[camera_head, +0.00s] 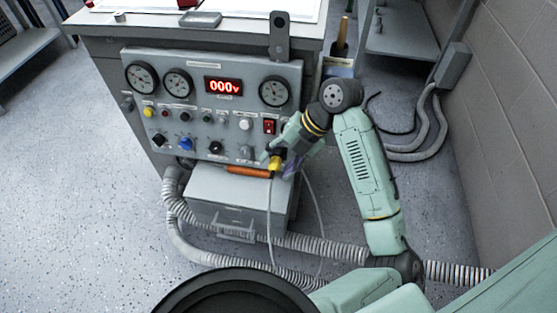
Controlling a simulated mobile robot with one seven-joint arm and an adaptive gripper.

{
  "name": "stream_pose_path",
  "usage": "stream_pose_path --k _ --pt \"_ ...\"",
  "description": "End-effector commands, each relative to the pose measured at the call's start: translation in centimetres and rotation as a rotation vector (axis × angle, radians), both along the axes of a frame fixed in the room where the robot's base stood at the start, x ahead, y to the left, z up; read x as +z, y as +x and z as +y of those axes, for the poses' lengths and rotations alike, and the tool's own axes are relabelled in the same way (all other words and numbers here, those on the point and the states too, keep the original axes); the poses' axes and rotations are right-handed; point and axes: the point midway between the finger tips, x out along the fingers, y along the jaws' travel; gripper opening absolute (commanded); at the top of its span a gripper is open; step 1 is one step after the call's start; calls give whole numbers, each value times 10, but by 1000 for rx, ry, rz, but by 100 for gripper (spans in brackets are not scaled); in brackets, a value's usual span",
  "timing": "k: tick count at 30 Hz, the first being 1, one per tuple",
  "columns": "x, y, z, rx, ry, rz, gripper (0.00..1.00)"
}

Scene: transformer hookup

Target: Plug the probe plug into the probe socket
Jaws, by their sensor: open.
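The panel (190,140) of the grey test unit faces me, with dials, knobs and a red display reading 000V. My gripper (277,165) is open at the panel's lower right corner. A small yellow piece (275,163), possibly the probe plug, sits at its fingertips; the fingers partly cover it. I cannot tell whether it is seated in a socket. A thin pale cable (269,220) hangs below it. An orange rod-like handle (247,171), perhaps the probe, lies along the panel's bottom edge just left of the gripper. I cannot make out the probe socket.
A grey drawer box (230,200) stands under the panel. Ribbed hoses (310,245) run across the floor below it. A brick wall (510,100) and a grey metal shelf (400,35) are to the right. The floor at left (70,160) is clear.

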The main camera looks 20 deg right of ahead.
Motion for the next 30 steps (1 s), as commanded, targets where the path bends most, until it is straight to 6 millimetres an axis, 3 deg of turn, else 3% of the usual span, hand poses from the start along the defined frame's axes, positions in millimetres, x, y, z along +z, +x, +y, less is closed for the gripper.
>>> stream_pose_path --k 21,30 --pt "7 -38 26 1 0 0 49" --pt "9 -41 28 0 1 1 49"
